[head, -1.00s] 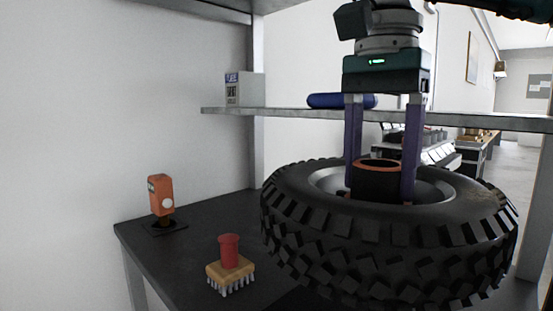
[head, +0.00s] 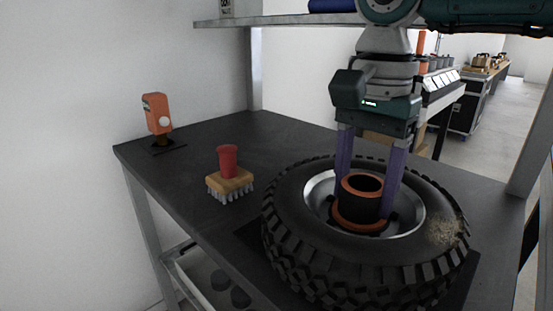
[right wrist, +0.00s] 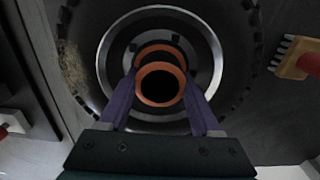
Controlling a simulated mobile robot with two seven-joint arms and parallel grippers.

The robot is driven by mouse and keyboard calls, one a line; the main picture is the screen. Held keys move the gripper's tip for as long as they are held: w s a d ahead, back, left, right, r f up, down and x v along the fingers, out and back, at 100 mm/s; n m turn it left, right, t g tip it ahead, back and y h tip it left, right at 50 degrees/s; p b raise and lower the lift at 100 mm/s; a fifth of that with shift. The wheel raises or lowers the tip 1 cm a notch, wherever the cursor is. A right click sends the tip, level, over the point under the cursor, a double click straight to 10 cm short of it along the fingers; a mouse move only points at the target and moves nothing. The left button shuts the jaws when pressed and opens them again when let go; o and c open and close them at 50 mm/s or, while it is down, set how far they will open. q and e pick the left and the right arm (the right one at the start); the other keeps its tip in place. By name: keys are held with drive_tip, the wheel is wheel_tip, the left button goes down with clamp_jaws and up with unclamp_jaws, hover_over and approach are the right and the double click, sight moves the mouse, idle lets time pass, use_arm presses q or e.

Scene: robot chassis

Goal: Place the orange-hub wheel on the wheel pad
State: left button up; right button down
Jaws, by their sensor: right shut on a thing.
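The orange-hub wheel (head: 300,258), a big knobby black tyre with a grey rim, lies flat over the dark square wheel pad (head: 471,284) on the bench. The pad's edges and corners show around the tyre; I cannot tell whether the tyre bears fully on it. A pale dirt patch marks the tyre's right side. My right gripper (head: 368,198) points down into the rim, its purple fingers shut on the orange-rimmed hub (head: 358,205). In the right wrist view, the fingers (right wrist: 162,85) flank the hub (right wrist: 160,65). My left gripper is not in view.
A wooden brush with a red handle (head: 229,165) stands left of the wheel on the dark bench (head: 270,135). An orange device (head: 157,115) stands at the back left. A shelf (head: 290,20) runs above. The bench's back is clear.

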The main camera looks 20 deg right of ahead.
drive_tip(key=shift+f, duration=0.75)
drive_tip(key=shift+w, duration=0.1)
drive_tip(key=shift+f, duration=0.15)
drive_tip(key=shift+c, duration=0.4)
unclamp_jaws()
wheel_tip(320, 180, up, 12)
drive_tip(key=p, duration=0.1)
